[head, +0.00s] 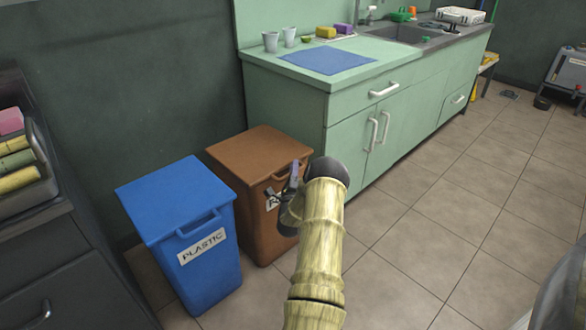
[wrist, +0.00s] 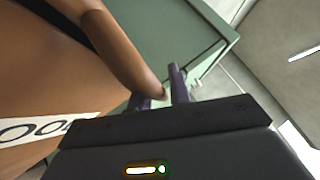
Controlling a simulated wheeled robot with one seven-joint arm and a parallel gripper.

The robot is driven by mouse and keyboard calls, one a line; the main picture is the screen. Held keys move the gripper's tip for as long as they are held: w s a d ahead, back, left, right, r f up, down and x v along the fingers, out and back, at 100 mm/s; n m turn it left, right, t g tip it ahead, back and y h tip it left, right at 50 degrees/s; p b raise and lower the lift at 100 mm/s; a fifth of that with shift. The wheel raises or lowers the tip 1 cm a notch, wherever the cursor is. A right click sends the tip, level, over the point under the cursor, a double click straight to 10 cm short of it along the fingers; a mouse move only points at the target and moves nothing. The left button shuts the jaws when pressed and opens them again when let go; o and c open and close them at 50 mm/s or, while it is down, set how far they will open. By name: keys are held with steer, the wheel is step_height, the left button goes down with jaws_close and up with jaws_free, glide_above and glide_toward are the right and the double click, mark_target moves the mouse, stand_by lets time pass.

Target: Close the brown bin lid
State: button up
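The brown bin (head: 262,222) stands against the dark wall, left of the green cabinet. Its lid (head: 255,147) looks flat and down on the bin in the head view; a small gap cannot be ruled out. My gripper (head: 288,185) is at the lid's front right edge, by the handle, and hides part of it and of the white label (head: 273,201). In the wrist view the brown handle (wrist: 120,50) reaches down to my gripper's fingers (wrist: 160,92). The fingers are apart around its end, but whether they squeeze it cannot be told.
A blue bin (head: 185,205) marked PLASTIC stands close on the left. The green cabinet (head: 350,140) with a sink is close on the right. A dark drawer unit (head: 50,250) is at far left. Tiled floor (head: 450,220) is clear at right.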

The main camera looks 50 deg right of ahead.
steer(key=shift+s+f, duration=0.2)
steer(key=shift+f, duration=0.25)
steer(key=shift+s+f, duration=0.2)
steer(key=shift+f, duration=0.25)
steer(key=r+p+v, duration=0.1)
steer(key=p+v, duration=0.1)
steer(key=v, duration=1.4)
steer(key=shift+a, duration=0.55)
steer(key=shift+r, duration=0.15)
steer(key=shift+s, duration=0.25)
